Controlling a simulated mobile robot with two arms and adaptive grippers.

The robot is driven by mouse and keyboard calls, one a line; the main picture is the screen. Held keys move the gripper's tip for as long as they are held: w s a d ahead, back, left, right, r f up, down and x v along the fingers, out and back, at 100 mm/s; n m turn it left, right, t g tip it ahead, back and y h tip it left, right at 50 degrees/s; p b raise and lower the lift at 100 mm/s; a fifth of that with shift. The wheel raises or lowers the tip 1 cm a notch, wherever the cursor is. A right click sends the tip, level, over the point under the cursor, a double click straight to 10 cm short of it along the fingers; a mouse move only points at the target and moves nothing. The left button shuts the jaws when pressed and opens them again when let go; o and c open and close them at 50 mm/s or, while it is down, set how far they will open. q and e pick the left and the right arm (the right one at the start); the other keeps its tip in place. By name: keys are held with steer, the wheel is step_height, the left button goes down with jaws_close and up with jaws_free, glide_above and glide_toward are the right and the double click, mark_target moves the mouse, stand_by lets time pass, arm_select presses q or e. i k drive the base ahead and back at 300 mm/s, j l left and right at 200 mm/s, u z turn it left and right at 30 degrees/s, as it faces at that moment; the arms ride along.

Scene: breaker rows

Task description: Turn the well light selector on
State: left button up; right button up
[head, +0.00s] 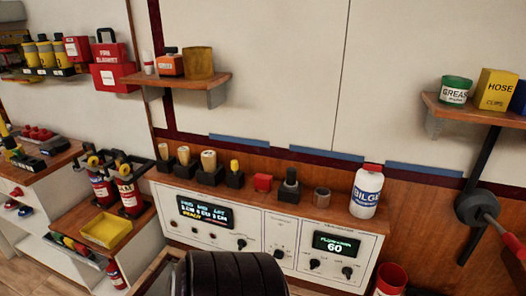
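A white control panel (270,232) is set in the wooden console across the middle. It has several black rotary knobs: one (241,244) right of the left display, one (279,254) on the middle section, and two (314,264) (347,272) under the right display. The labels are too small to read, so I cannot tell which knob is the well light selector or how it is set. The left display (205,213) shows lines of text; the right display (336,244) shows 60. Neither of my grippers shows.
A dark rounded part (230,275) at the bottom centre covers the panel's lower edge. A BILGE bottle (367,192) and several small items stand on the console top. A dark disc with a rod (478,207) is at right, above a red bucket (391,279).

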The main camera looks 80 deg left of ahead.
mark_target(347, 271)
steer(key=u, duration=2.5)
